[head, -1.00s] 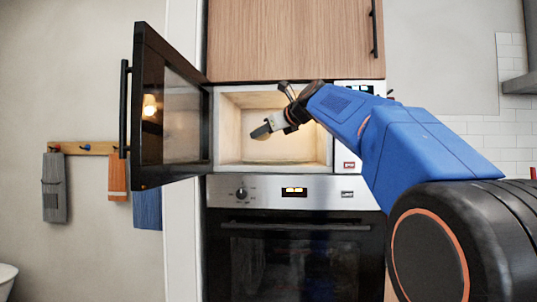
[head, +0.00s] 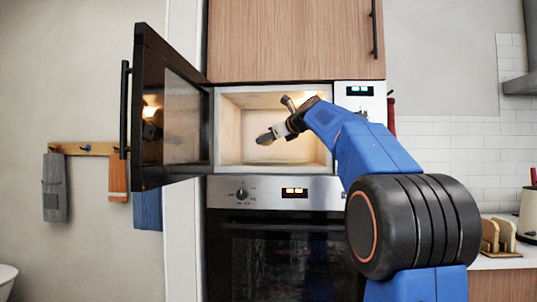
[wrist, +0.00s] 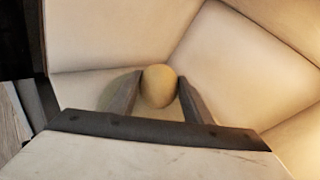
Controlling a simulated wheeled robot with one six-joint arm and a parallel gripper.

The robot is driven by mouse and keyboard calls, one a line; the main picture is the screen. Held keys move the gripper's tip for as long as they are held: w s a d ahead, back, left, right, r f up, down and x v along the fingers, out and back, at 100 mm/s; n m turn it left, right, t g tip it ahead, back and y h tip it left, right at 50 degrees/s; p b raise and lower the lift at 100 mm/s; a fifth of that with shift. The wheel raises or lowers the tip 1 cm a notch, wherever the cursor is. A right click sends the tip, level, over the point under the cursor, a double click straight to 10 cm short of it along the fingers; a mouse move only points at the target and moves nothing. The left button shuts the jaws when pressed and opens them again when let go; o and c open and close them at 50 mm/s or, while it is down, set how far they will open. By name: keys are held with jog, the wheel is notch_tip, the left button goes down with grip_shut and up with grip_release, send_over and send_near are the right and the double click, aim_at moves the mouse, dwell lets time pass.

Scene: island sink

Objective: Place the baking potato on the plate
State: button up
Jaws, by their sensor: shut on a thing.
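The baking potato (wrist: 158,86) is a rounded, yellow-brown thing between my two grey fingers in the wrist view. My gripper (wrist: 157,92) is shut on it, one finger on each side. In the head view my gripper (head: 266,139) is inside the open microwave (head: 228,157), above its floor. The potato is mostly hidden by the fingers there. I cannot make out a plate in either view.
The microwave door (head: 165,110) stands open to the left. A steel and black oven (head: 285,250) is below, a wooden cabinet (head: 290,40) above. Cloths (head: 55,187) hang on the left wall. A toast rack (head: 500,236) stands on the right counter.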

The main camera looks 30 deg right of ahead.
jog(key=shift+f, duration=2.45)
jog(key=shift+w+d+f, duration=0.1)
jog(key=shift+w+f, duration=0.05)
jog(key=shift+f, duration=0.3)
jog(key=o, duration=1.3)
jog(key=shift+f, duration=0.1)
jog(key=shift+s, duration=0.2)
jog(key=v, duration=1.1)
jog(key=shift+s, duration=0.3)
